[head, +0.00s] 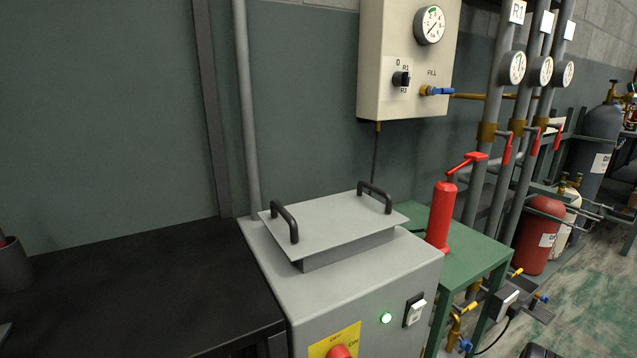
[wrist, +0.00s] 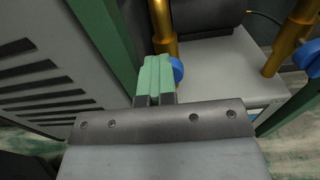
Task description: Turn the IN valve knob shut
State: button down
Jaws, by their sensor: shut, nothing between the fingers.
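In the wrist view, my gripper (wrist: 154,78) is shut, its green fingers together with nothing between them. A blue valve knob (wrist: 177,71) shows just to the right of the fingertips, on an upright brass pipe (wrist: 163,25). The fingers partly hide this knob, and I cannot tell whether they touch it. A second blue knob (wrist: 314,58) is at the right edge, beside another brass pipe (wrist: 291,38). No IN label is readable, so I cannot tell which knob is IN. My gripper cannot be made out in the head view.
In the wrist view, a louvred grey panel (wrist: 45,75) with a green post (wrist: 100,35) stands close on the left. A light grey box (wrist: 218,75) lies behind the knobs. In the head view, a green table (head: 470,258) holds a red cylinder (head: 441,217).

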jog(key=v, duration=0.5)
jog(key=shift+r, duration=0.15)
